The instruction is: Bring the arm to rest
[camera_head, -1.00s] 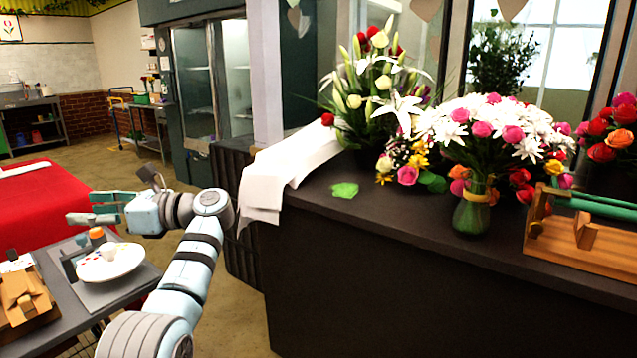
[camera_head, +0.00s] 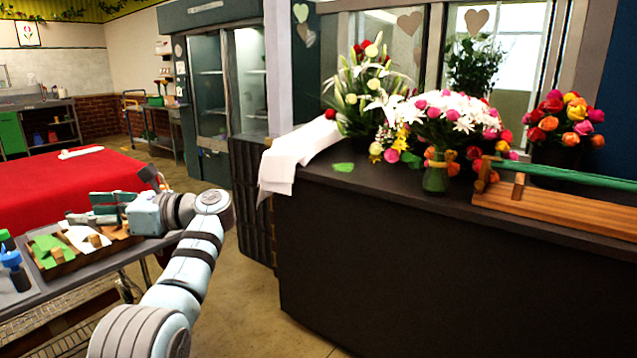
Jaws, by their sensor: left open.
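My left arm comes in from the bottom left of the head view. Its left gripper (camera_head: 90,210) points left and is open, with nothing seen between its fingers. It appears above or in front of the far end of a grey cart, near a wooden tray (camera_head: 62,268). How high it is above the tray I cannot tell. My right gripper is not in view.
A dark counter (camera_head: 400,265) fills the right, with a white cloth (camera_head: 285,172), flower arrangements, a glass vase (camera_head: 436,180) and a wooden rack with a green roll (camera_head: 570,174). A red-covered table (camera_head: 60,185) stands behind the gripper. Open floor (camera_head: 240,300) lies between cart and counter.

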